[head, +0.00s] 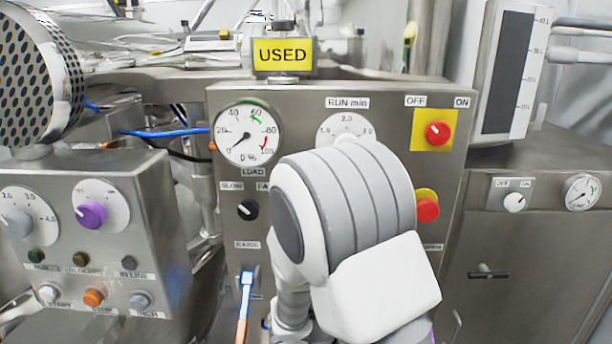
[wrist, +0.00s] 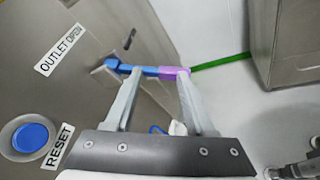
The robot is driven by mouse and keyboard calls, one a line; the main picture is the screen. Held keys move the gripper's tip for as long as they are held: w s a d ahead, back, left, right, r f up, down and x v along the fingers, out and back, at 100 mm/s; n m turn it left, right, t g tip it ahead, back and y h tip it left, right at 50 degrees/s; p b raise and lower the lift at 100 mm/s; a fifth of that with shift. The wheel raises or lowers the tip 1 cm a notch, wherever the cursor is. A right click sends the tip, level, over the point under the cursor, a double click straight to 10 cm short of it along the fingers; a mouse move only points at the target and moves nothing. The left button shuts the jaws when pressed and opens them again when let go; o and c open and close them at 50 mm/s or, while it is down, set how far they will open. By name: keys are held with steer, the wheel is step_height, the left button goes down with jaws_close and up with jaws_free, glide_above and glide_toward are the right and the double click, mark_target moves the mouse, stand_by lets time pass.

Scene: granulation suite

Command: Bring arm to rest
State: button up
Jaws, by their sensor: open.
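My gripper (wrist: 159,76) is open in the wrist view, its two pale fingers apart. A blue lever with a purple end (wrist: 150,71) lies across the view at the fingertips. Its purple part is by the right fingertip. I cannot tell whether the fingers touch it. In the head view my white and grey arm covers the lower middle of the steel control panel (head: 330,97), and my gripper is hidden there.
A blue button (wrist: 30,138) labelled RESET and an OUTLET label are left of my gripper. A steel cabinet (wrist: 292,45) stands at the right. The panel has a red knob (head: 437,133) and a red button (head: 428,210) near my arm. A left control box (head: 145,190) stands beside it.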

steer(key=s+d+r+m+g+y+p, duration=0.2)
steer(key=s+r+m+g+y, duration=0.2)
steer(key=s+r+m+y, duration=0.6)
steer(key=s+a+r+m+t+y+p, duration=0.2)
steer(key=s+a+r+m+t+y, duration=0.1)
steer(key=r, duration=0.6)
steer(key=s+a+t+y, duration=0.1)
steer(key=s+a+t, duration=0.1)
steer(key=a, duration=0.1)
steer(key=shift+s+m+t, duration=0.3)
steer(key=shift+s+m, duration=0.1)
